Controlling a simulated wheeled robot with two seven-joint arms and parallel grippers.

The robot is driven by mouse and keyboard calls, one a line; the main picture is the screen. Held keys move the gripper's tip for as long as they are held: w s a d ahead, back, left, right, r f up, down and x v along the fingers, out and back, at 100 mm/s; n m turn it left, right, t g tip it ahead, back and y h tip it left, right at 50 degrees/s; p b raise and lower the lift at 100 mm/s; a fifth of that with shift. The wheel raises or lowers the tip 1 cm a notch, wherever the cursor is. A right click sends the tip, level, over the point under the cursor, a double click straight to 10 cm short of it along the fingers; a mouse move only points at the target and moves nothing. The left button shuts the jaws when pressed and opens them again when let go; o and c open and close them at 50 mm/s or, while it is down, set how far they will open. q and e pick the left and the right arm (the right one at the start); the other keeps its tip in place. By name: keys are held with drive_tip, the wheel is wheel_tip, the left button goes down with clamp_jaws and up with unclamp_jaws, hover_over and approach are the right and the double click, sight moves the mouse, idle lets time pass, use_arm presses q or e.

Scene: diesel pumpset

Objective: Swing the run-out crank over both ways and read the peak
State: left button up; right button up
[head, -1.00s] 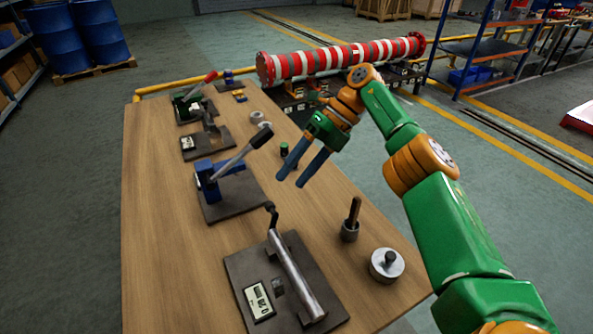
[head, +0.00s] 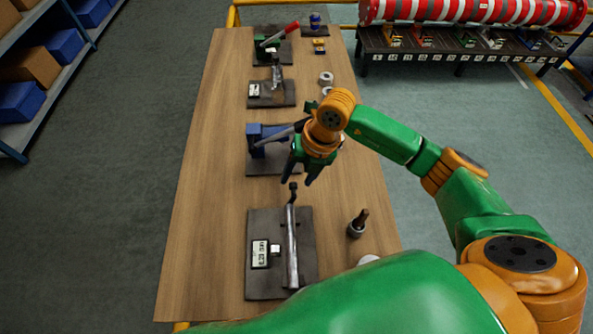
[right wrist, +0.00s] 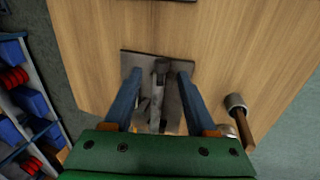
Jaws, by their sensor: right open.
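The run-out fixture is a dark plate (head: 254,228) near the table's front, carrying a silver shaft (head: 291,245). Its crank (head: 293,189), with a dark knob, stands at the shaft's far end. A small readout (head: 260,254) lies left of the shaft; its digits are too small to read surely. My right gripper (head: 302,178) is open, pointing down just above and beyond the crank. In the right wrist view, its blue fingers (right wrist: 160,76) straddle the crank (right wrist: 161,70) in the picture, with nothing gripped; whether the tips are level with it I cannot tell. My left gripper is not in view.
A blue lever press (head: 256,140) stands just beyond my right gripper, partly hidden. A cup with a brown-handled tool (head: 357,224) stands right of the fixture. More fixtures and rings (head: 326,78) lie farther back. The table's left side (head: 205,220) is clear.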

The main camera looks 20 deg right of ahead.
drive_tip(key=shift+x, duration=1.2)
drive_tip(key=shift+f, duration=0.2)
drive_tip(key=shift+d, duration=0.2)
drive_tip(key=shift+a, duration=0.2)
clamp_jaws()
drive_tip(key=shift+d, duration=0.1)
